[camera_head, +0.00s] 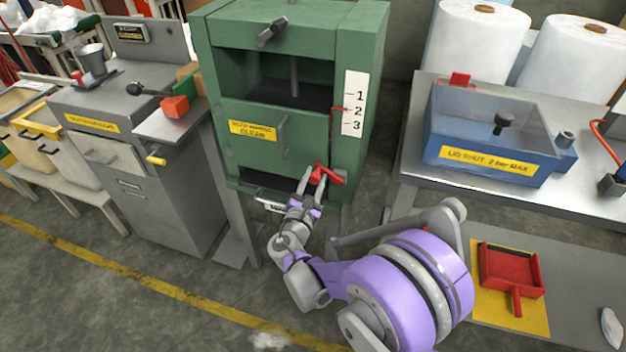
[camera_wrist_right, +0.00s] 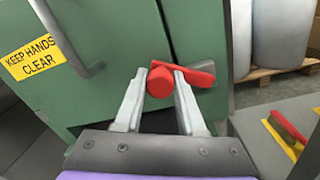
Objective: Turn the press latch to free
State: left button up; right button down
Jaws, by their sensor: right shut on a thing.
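The green press (camera_head: 215,50) stands in the middle of the head view, with a yellow "keep hands clear" label on its door. Its red latch (camera_head: 331,177) is at the lower right of the door, and its lever points to the right. My right gripper (camera_head: 313,180) is at the latch, shut on its round red hub. In the right wrist view the red latch (camera_wrist_right: 162,82) sits between the two fingertips, with the lever reaching to the right, slightly tilted. My left gripper is not in view.
A door handle (camera_head: 284,137) stands out left of the latch. A grey machine (camera_head: 150,190) stands to the left. A table with a blue box (camera_head: 490,135) is at the right, and a red dustpan (camera_head: 511,270) lies on a yellow mat at lower right.

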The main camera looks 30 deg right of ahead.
aim_at(336, 176)
jog(key=m, duration=0.1)
jog(key=s+r+m+p, duration=0.1)
jog(key=m, duration=0.1)
jog(key=shift+d+r, duration=0.25)
jog(key=shift+d, duration=0.05)
jog(key=m, duration=0.2)
jog(key=s+d+r+m+p, duration=0.1)
jog(key=m, duration=0.1)
jog(key=s+d+m, duration=0.1)
jog(key=m, duration=0.1)
jog(key=shift+r+h, duration=0.25)
jog(key=shift+h, duration=0.05)
jog(key=shift+s+d+m+p, duration=0.25)
jog(key=shift+s+m, duration=0.1)
jog(key=shift+m, duration=0.45)
jog(key=shift+s+d+m+p, duration=0.1)
jog(key=shift+s+d+m, duration=0.2)
jog(key=shift+m, duration=0.5)
jog(key=c, duration=0.5)
grip_release()
jog(key=shift+a, duration=0.1)
